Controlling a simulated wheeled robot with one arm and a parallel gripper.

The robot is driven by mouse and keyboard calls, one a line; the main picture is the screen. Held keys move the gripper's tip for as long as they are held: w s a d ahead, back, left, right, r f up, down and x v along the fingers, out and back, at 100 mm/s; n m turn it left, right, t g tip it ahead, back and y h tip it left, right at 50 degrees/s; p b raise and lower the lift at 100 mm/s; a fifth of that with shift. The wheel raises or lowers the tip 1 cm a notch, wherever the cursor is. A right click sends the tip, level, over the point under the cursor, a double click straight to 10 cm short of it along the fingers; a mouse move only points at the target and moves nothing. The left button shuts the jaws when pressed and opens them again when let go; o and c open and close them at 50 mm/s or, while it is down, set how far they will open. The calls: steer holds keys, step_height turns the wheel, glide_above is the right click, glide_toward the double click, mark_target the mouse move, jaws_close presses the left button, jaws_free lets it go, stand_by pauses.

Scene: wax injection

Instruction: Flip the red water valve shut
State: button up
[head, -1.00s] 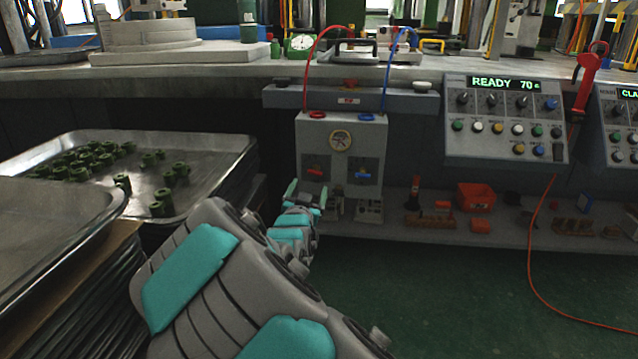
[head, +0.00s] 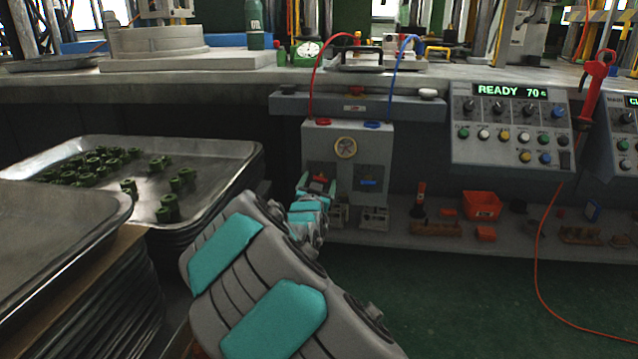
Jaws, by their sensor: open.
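The red water valve (head: 319,179) is a small red handle in the left recess of the grey valve box (head: 380,142) under the bench. A blue valve (head: 368,183) sits in the right recess. My gripper (head: 318,185) is open at the left recess, with its green-tipped fingers to either side of the red handle. I cannot tell whether they touch it. My gripper and wrist hide the lower part of the recess, and the handle's exact angle is hard to tell.
A red hose (head: 313,80) and a blue hose (head: 391,72) rise from the box top. A control panel (head: 510,125) is to the right. The lower shelf holds an orange bin (head: 481,205). A metal tray (head: 215,150) of green parts is left of my arm.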

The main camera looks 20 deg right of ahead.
steer(key=shift+c, duration=0.4)
jaws_close()
steer(key=shift+r+n+p, duration=0.1)
steer(key=shift+n+p, duration=0.2)
steer(key=shift+n, duration=1.1)
steer(key=shift+o, duration=0.4)
jaws_free()
steer(key=v, duration=0.7)
steer(key=shift+s+a, duration=0.2)
steer(key=shift+s, duration=0.15)
